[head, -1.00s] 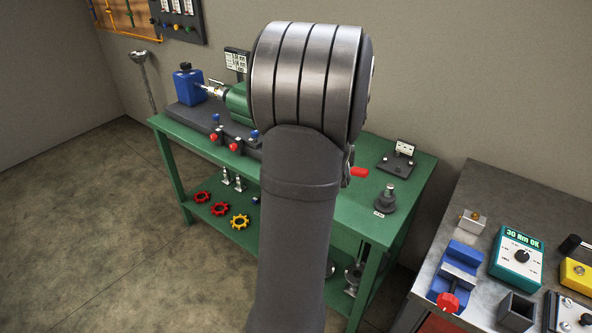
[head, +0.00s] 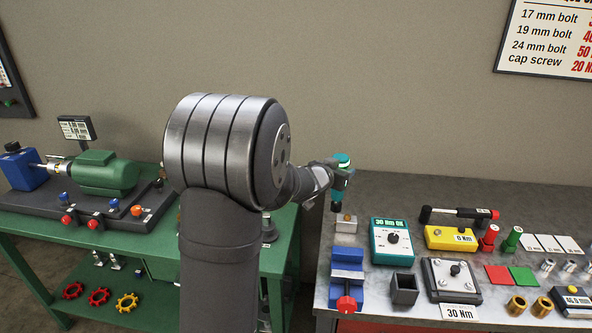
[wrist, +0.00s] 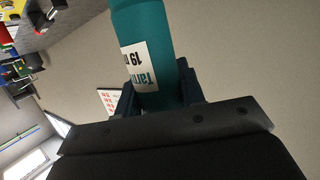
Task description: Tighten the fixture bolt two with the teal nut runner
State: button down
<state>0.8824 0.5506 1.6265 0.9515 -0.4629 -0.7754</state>
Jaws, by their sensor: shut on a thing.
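The teal nut runner (head: 342,159) shows past my arm in the head view, at the back left of the grey bench. It also fills the upper middle of the wrist view (wrist: 145,35), with a white label partly reading 19. My gripper (wrist: 158,92) is shut on its body. In the head view the tool's lower end is near a small metal block (head: 345,225); I cannot tell whether they touch. A dark plate with several bolts (head: 438,282) lies on the grey bench behind a 30 Nm tag. I cannot tell which bolt is number two.
A teal box reading 30 Nm OK (head: 392,258), a blue vise (head: 347,262), a square dark holder (head: 404,290) and a yellow box (head: 450,238) crowd the grey bench (head: 385,196). A green bench (head: 150,225) with a motor (head: 103,173) stands left.

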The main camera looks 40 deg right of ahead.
jog(key=s+d+m+g, duration=0.2)
jog(key=s+d, duration=0.3)
jog(key=s, duration=0.7)
jog(key=s+d+m+g, duration=0.3)
jog(key=s+d, duration=0.3)
jog(key=s, duration=0.6)
jog(key=s+d+m+g, duration=0.3)
jog(key=s+d, duration=0.3)
jog(key=s, duration=0.6)
jog(key=shift+r+g, duration=0.4)
jog(key=shift+g, duration=0.4)
jog(key=shift+w+y, duration=0.1)
jog(key=shift+y, duration=0.2)
